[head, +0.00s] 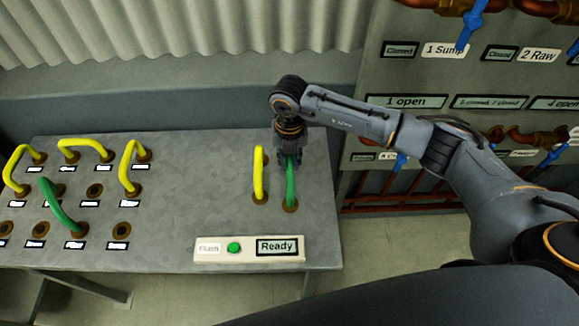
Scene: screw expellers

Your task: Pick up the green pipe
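A green pipe (291,186) stands at the right end of the metal table, its near end in a brown socket. My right gripper (289,160) points down over the far end of this pipe and hides that end. Its fingers are at the pipe, but I cannot tell whether they are closed on it. A second green pipe (59,206) arches between sockets at the left of the table. My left gripper is not in view.
A yellow pipe (259,175) stands just left of the right-hand green pipe. Several yellow pipes and empty sockets fill the table's left side. A panel with a green button (234,248) and a "Ready" display (277,247) lies at the front edge. The table's middle (200,190) is clear.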

